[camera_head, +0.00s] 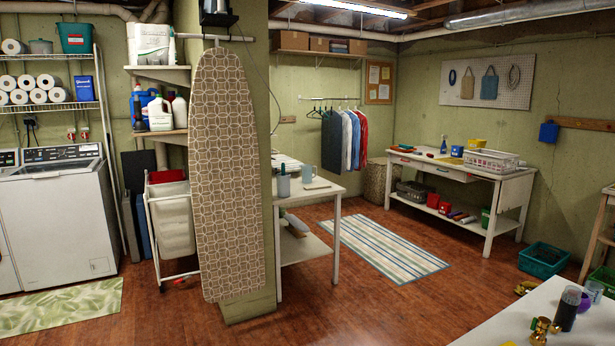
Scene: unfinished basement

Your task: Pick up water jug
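I cannot tell for sure which thing is the water jug. A small blue-grey jug or mug (308,174) stands upright on the white table (327,190) behind the ironing board. A grey-blue bottle-like container (284,184) stands to its left. A white jug with a handle (159,114) stands on the wall shelf at the left, beside a blue bottle. Neither of my grippers is in view.
An ironing board (228,170) leans against the pillar. A striped rug (383,245) lies on open wood floor. A white workbench (462,190) stands at the back right. A white tabletop (500,325) with a dark glass (566,309) and brass-coloured pieces is at the front right.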

